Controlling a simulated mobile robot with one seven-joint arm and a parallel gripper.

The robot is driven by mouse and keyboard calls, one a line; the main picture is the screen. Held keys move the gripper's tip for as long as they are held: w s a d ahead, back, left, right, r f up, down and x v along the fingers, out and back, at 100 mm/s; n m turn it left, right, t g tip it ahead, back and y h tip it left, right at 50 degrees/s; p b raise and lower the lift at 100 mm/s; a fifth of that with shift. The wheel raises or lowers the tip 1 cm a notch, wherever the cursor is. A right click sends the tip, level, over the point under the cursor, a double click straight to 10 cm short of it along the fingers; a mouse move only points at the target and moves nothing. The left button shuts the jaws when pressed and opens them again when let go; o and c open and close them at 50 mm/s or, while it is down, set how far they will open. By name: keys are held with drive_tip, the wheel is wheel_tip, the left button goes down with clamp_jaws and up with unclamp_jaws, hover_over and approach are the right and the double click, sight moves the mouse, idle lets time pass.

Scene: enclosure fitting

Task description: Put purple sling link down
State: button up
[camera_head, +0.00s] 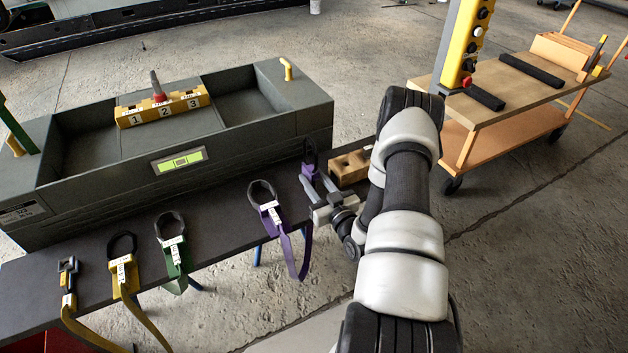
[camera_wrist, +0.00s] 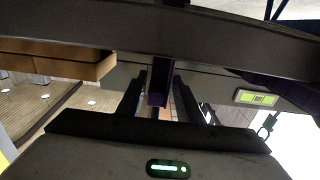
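A dark purple link (camera_head: 310,160) stands upright at the table's right end, against the long grey enclosure. My gripper (camera_head: 315,177) is at this link, its two fingers visibly apart on either side. In the wrist view a purple piece (camera_wrist: 157,97) shows between the dark fingers, with a narrow gap on its right. Whether the link touches a finger is hard to tell. A second purple link (camera_head: 268,208), with a black ring and white label, lies to the left on the table, its purple strap hanging over the front edge.
Green (camera_head: 173,245) and yellow (camera_head: 122,270) sling links and a metal-ended yellow strap (camera_head: 68,285) lie farther left on the table. The enclosure (camera_head: 90,150) holds a yellow block numbered 1, 2, 3 (camera_head: 162,106). A wooden block (camera_head: 350,168) is right of my gripper. An orange cart (camera_head: 520,95) stands behind.

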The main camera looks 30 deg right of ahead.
drive_tip(key=shift+o, duration=0.4)
drive_tip(key=shift+r, duration=0.1)
drive_tip(key=shift+r+p, duration=0.2)
drive_tip(key=shift+p, duration=0.1)
drive_tip(key=s, duration=1.2)
drive_tip(key=shift+d+f, duration=0.15)
drive_tip(key=shift+d, duration=0.05)
